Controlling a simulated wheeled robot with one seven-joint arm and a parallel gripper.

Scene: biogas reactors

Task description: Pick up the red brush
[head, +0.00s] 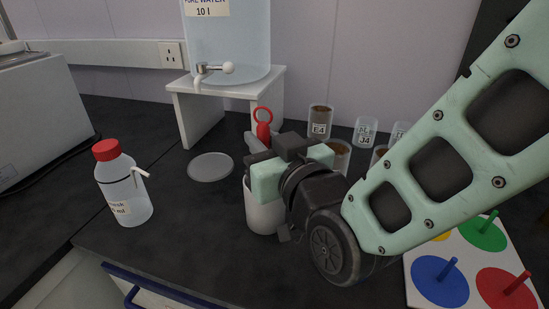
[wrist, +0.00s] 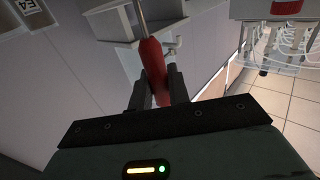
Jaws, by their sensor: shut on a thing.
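The red brush (head: 264,126) has a ring at its top end and stands about upright in the head view. My gripper (head: 256,147) is shut on its red handle, just below the ring. In the wrist view the red handle of the brush (wrist: 153,66) lies between the two dark fingers of my gripper (wrist: 157,92), and a thin metal rod runs from it to the top edge. A white cup (head: 262,212) stands just below and behind my gripper. The brush's lower end is hidden in the head view, so I cannot tell whether it is inside the cup.
A red-capped wash bottle (head: 122,185) stands at left, near a flat round disc (head: 210,167). A white stand (head: 203,120) with a water tank (head: 228,45) is behind. Labelled beakers (head: 320,121) stand behind my arm. A white board with coloured pegged discs (head: 440,280) is at right.

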